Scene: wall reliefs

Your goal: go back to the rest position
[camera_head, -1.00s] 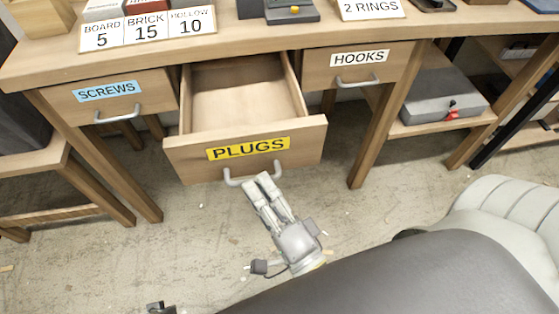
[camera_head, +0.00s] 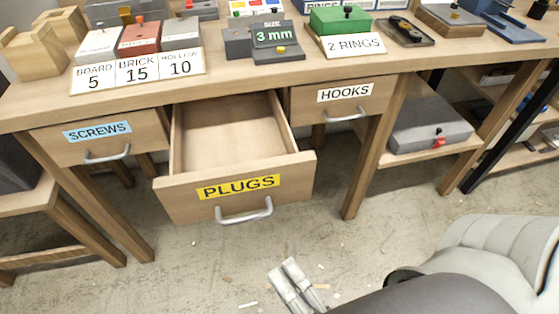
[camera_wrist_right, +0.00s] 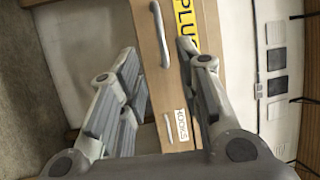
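The PLUGS drawer (camera_head: 235,200) hangs pulled out under the workbench, and its inside looks empty. Its grey handle (camera_head: 245,213) is free, with nothing on it. My right gripper (camera_head: 282,268) is low in the head view, below the drawer and apart from the handle. In the right wrist view its fingers (camera_wrist_right: 157,52) are spread with nothing between them, and the drawer handle (camera_wrist_right: 160,35) shows beyond them. My left gripper is not in view.
The SCREWS drawer (camera_head: 98,138) and the HOOKS drawer (camera_head: 343,98) are shut on either side. The workbench top (camera_head: 225,75) carries labelled blocks and tools. A grey case (camera_head: 425,125) lies on the right shelf. The floor (camera_head: 180,270) in front is clear apart from small scraps.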

